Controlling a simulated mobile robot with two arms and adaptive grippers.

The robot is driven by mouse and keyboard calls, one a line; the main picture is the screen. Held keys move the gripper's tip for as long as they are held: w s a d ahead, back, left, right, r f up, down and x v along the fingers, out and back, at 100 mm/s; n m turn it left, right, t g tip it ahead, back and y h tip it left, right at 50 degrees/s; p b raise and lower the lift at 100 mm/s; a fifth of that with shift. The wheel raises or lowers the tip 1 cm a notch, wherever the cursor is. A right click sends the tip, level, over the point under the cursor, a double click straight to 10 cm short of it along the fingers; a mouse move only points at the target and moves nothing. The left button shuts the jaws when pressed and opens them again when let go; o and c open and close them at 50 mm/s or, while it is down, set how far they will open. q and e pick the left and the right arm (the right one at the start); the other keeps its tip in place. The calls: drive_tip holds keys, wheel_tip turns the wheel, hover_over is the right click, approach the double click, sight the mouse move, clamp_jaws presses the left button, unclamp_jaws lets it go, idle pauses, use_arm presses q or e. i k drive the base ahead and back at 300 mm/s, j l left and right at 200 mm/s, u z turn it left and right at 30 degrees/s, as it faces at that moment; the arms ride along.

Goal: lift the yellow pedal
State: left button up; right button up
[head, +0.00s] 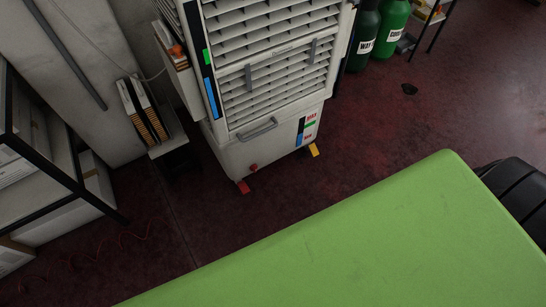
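The yellow pedal (314,149) is a small tab low on the right side of a tall white louvred machine (262,153), just above the dark red floor. A red pedal (243,187) juts out at the machine's lower front left corner. The yellow pedal looks tilted, but it is too small to tell its exact angle. Neither of my grippers is in view.
Green gas cylinders (391,27) stand behind at the upper right. A dark shelf rack (60,165) is at the left, and a wall-side holder with binders (146,110) is beside the machine. The red floor (385,140) right of the machine is mostly clear.

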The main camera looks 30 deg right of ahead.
sight(313, 148)
drive_tip(key=z, duration=0.45)
drive_tip(key=i+l, duration=0.2)
drive_tip(key=i+l+u, duration=0.15)
drive_tip(key=l, duration=0.55)
drive_tip(key=i+l+u, duration=0.2)
drive_tip(key=l, duration=0.55)
drive_tip(key=i+l+u, duration=0.15)
drive_tip(key=l, duration=0.6)
drive_tip(key=i+l+u, duration=0.2)
drive_tip(key=l, duration=0.6)
drive_tip(key=k+l+u, duration=0.1)
drive_tip(key=l, duration=0.35)
drive_tip(key=k+l+u, duration=0.15)
drive_tip(key=l, duration=0.3)
drive_tip(key=k+l+u, duration=0.1)
drive_tip(key=l, duration=0.3)
drive_tip(key=k+l+u, duration=0.1)
drive_tip(key=l, duration=0.3)
drive_tip(key=k+l+u, duration=0.1)
drive_tip(key=k+l, duration=0.15)
drive_tip(key=l, duration=0.15)
